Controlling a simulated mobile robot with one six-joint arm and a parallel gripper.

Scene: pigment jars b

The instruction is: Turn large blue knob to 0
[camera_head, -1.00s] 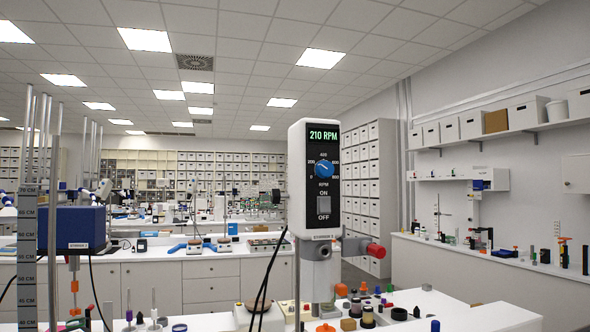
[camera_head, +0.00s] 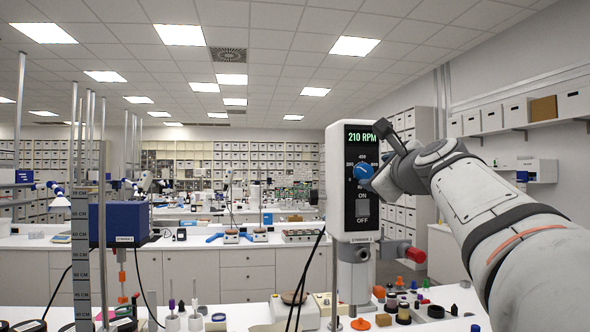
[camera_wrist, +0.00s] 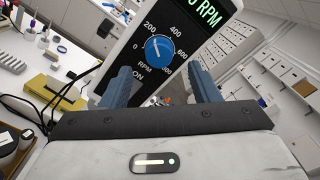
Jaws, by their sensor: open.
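The large blue knob (camera_head: 362,171) is on the dark front panel of a white stirrer head (camera_head: 341,220). Its dial is marked from 0 to 800, and the green display (camera_head: 361,138) reads 210 RPM. In the wrist view the knob (camera_wrist: 159,48) shows whole, its white mark pointing near 200. My gripper (camera_wrist: 161,70) is open, with one blue-grey finger on each side below the knob in that picture. The knob appears just beyond the fingertips; I cannot tell whether they touch it. In the head view my arm comes from the right and the fingers are mostly hidden.
An ON/OFF switch (camera_head: 363,205) sits below the knob. A red clamp handle (camera_head: 414,254) sticks out below the stirrer head. Small jars (camera_head: 404,312) crowd the bench under it. A blue stirrer (camera_head: 120,222) stands at left.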

